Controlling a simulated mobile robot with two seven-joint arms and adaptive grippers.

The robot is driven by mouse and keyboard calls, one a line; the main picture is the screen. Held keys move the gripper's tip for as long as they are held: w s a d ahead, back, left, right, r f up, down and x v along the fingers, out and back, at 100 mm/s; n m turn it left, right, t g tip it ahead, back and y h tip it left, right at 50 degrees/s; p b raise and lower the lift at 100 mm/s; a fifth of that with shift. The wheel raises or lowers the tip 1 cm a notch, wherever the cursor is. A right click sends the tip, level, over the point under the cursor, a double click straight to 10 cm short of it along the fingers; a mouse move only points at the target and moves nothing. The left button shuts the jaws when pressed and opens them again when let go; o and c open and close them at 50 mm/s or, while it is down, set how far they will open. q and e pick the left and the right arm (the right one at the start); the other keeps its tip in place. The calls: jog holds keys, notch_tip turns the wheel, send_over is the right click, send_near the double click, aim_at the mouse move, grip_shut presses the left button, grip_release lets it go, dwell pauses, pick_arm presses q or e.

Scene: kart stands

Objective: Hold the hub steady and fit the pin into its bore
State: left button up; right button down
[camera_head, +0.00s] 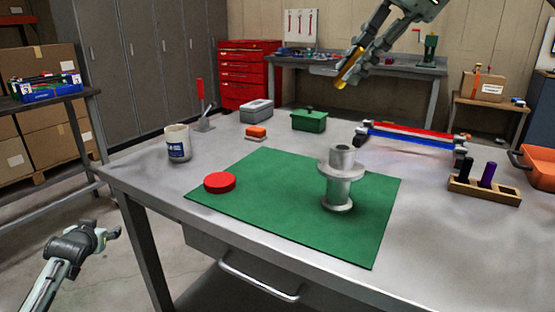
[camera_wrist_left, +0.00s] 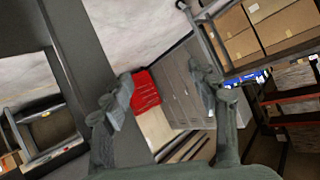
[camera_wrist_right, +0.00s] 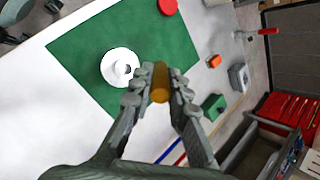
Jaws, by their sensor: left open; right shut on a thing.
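The grey metal hub (camera_head: 341,190) stands upright on the green mat (camera_head: 270,205), its bore opening upward. In the right wrist view the hub (camera_wrist_right: 117,68) shows from above. My right gripper (camera_head: 352,66) is shut on a brass-coloured pin (camera_head: 347,72), held in the air above and beyond the hub, apart from it. The pin (camera_wrist_right: 160,84) shows between the fingers in the right wrist view. My left gripper (camera_head: 110,235) is open and empty, off the table's left front side. Its spread fingers (camera_wrist_left: 162,95) show in the left wrist view.
A red disc (camera_head: 219,182) lies on the mat. A mug (camera_head: 178,145) stands at left; a green box (camera_head: 309,120) and an orange block (camera_head: 256,132) lie behind. At right are a wooden rack (camera_head: 484,189) with black and purple pins, red and blue bars (camera_head: 410,134), and an orange bin (camera_head: 537,168).

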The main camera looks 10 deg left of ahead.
aim_at(337, 182)
pick_arm(q)
jog(key=w+a+r+n+t+y, duration=0.2)
jog(key=a+r, duration=0.3)
jog(key=r, duration=0.6)
jog(key=w+a+r+n+t+y, duration=0.1)
jog(key=w+a+r+t+y, duration=0.3)
jog(key=r, duration=0.8)
jog(key=w+d+r+m+t+h, duration=0.3)
jog(key=d+r+m+t+h, duration=0.5)
jog(key=d+r+h, duration=0.9)
jog(key=s+d+r+m+g+h, duration=0.15)
jog(key=d+m+g+h, duration=0.5)
jog(key=d, duration=0.75)
jog(key=s+d+m+g+h, duration=0.2)
jog(key=d+m+g+h, duration=0.45)
jog(key=d, duration=0.85)
jog(key=s+d+f+g+y, duration=0.1)
jog(key=s+d+f+g, duration=0.1)
jog(key=d+f+g, duration=0.1)
jog(key=s+d+f+g+y, duration=0.1)
jog(key=s+d+f+g, duration=0.1)
jog(key=d+f, duration=0.3)
jog(key=s+d+f+m+g+y, duration=0.1)
jog(key=s+d+f+g, duration=0.1)
jog(key=d+f, duration=0.3)
jog(key=shift+s+f+g+y, duration=0.15)
jog(key=shift+f+g+y, duration=0.15)
jog(key=shift+f+g, duration=0.5)
jog(key=x, duration=1.1)
jog(key=shift+d+f, duration=0.25)
